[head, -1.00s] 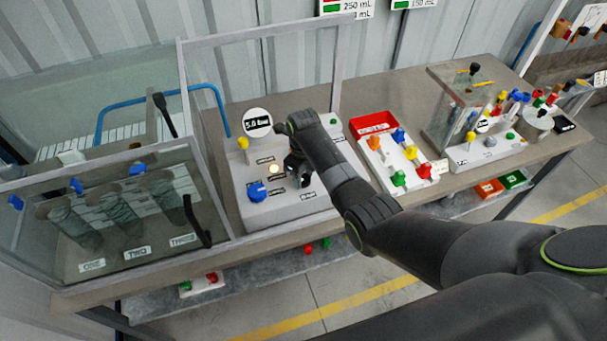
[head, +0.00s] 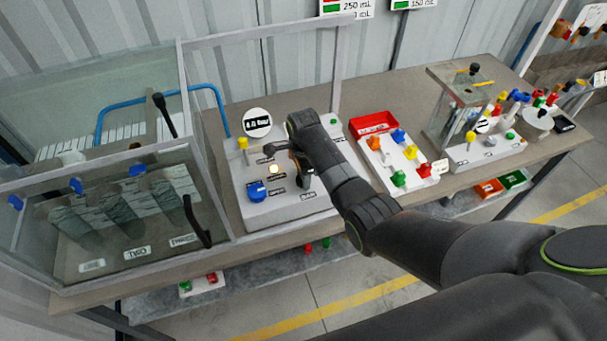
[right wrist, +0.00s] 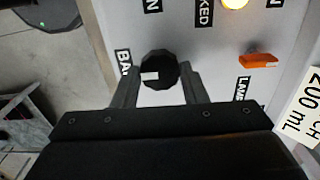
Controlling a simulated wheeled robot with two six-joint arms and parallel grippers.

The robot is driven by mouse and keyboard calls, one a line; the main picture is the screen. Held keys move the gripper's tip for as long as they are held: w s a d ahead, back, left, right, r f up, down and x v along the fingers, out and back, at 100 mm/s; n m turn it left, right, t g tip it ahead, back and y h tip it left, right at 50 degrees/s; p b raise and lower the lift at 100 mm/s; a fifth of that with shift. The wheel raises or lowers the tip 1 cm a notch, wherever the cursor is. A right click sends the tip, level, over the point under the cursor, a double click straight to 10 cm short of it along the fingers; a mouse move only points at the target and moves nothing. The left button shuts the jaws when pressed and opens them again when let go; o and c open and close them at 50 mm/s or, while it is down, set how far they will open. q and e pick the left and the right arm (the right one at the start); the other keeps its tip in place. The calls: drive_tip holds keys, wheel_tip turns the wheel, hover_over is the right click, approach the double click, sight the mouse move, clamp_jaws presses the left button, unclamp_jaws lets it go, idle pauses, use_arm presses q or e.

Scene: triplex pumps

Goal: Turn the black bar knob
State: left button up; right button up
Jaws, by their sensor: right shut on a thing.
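The black bar knob (right wrist: 158,70) shows in the right wrist view as a dark round-edged knob with a white mark, on a pale panel beside a label partly reading "BA". My right gripper (right wrist: 158,90) has one finger on each side of it and is shut on it. In the head view my right gripper (head: 296,168) is over the right part of the white pump console (head: 290,208). My wrist hides the knob there. My left gripper is not in view.
A round gauge display (head: 257,123), a lit yellow lamp (head: 274,169) and a blue knob (head: 257,191) are on the console. An orange switch (right wrist: 258,60) is near the gripper. A glass tank (head: 120,215) stands left, a red tray (head: 373,122) right.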

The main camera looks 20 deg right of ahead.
drive_tip(key=n, duration=0.4)
drive_tip(key=shift+n, duration=0.4)
drive_tip(key=n, duration=1.3)
drive_tip(key=shift+n, duration=0.3)
drive_tip(key=n, duration=1.7)
drive_tip(key=shift+n, duration=0.3)
